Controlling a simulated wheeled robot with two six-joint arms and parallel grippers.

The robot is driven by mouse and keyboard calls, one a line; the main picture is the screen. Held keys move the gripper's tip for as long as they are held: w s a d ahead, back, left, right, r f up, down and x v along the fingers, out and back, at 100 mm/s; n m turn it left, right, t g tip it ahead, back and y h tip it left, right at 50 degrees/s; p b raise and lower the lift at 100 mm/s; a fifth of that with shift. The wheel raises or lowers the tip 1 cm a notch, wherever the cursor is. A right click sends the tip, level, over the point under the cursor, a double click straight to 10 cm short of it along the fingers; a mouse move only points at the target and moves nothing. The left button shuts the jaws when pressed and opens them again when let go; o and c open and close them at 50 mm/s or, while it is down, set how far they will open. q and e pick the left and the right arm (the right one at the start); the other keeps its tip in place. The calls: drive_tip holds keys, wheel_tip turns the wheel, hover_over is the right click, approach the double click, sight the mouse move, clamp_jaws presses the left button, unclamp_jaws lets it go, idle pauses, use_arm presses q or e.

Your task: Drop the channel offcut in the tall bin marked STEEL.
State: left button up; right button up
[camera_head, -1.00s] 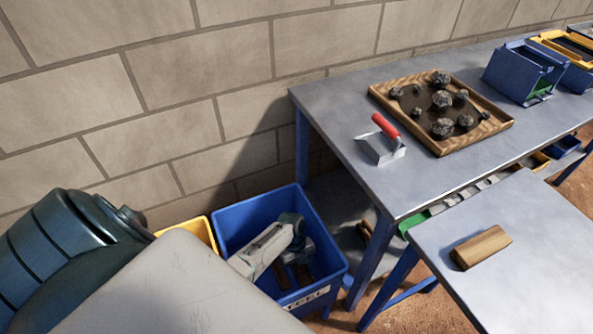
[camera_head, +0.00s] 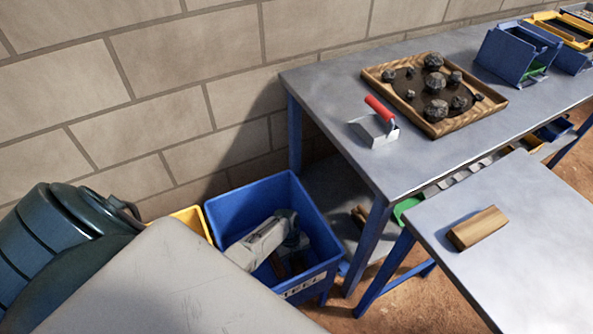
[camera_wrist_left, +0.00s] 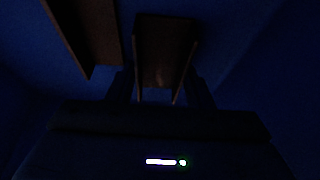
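The tall blue bin (camera_head: 315,207) marked STEEL stands on the floor below the wall, left of the workbench. My left gripper (camera_head: 291,250) reaches down inside it. In the dark left wrist view, the fingers of my left gripper (camera_wrist_left: 160,90) are spread apart. A brown channel-shaped piece (camera_wrist_left: 165,50), which looks like the channel offcut, lies between and beyond them; a narrow dark gap seems to show beside it. Another brown piece (camera_wrist_left: 88,32) lies to its left. Contact with the bin floor is too dark to tell. My right gripper is not in view.
A yellow bin (camera_head: 193,222) stands just left of the blue one. A second table (camera_head: 520,265) holds a wooden block (camera_head: 478,228). A brick wall rises behind.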

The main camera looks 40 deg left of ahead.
use_arm(q)
drive_tip(key=o, duration=0.4)
drive_tip(key=shift+c, duration=0.2)
drive_tip(key=shift+r, duration=0.25)
drive_tip(key=p+v, duration=0.2)
drive_tip(key=v, duration=0.9)
drive_tip(key=shift+a+r, duration=0.2)
drive_tip(key=shift+r, duration=0.1)
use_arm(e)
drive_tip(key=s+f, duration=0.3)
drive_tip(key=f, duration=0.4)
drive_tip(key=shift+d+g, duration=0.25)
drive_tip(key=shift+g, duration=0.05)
use_arm(q)
drive_tip(key=shift+w, duration=0.1)
